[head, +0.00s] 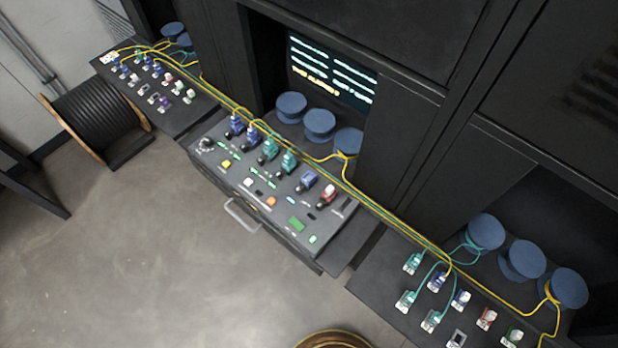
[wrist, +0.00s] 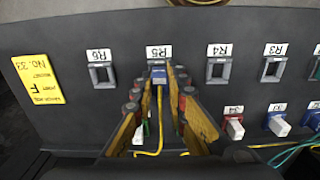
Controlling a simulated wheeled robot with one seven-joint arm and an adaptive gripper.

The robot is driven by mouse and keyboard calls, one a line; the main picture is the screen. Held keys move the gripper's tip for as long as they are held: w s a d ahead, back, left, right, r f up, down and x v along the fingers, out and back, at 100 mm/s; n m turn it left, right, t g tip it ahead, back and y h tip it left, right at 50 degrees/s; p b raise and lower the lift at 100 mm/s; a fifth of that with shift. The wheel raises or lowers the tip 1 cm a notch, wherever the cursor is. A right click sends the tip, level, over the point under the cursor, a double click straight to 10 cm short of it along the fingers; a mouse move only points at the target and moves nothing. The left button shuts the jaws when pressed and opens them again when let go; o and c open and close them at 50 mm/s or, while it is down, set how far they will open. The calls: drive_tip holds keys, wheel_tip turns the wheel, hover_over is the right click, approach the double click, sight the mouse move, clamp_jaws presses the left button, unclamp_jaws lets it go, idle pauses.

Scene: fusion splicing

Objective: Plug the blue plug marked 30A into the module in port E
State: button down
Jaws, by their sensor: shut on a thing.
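A blue plug (wrist: 158,72) with a yellow cable sits between the fingertips of my gripper (wrist: 160,82) in the wrist view. My gripper is shut on it. The plug is at the port labelled what looks like R5, and I cannot tell how far in it sits. Its 30A marking is not legible. The neighbouring ports R6 (wrist: 102,75) and R4 (wrist: 217,71) look empty. A yellow label (wrist: 37,80) on the panel's left carries small text, hard to read, with a large letter like F or E. My gripper is not seen in the head view.
Red (wrist: 234,129) and blue (wrist: 279,124) plugs stand close right of my gripper. The head view shows a left panel (head: 135,92), a middle console (head: 235,205) and a right panel (head: 385,275), with yellow cables along them. The floor (head: 150,250) in front is mostly clear.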

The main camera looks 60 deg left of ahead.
drive_tip(key=shift+r+p, duration=1.9)
drive_tip(key=shift+r, duration=0.95)
drive_tip(key=shift+f, duration=0.1)
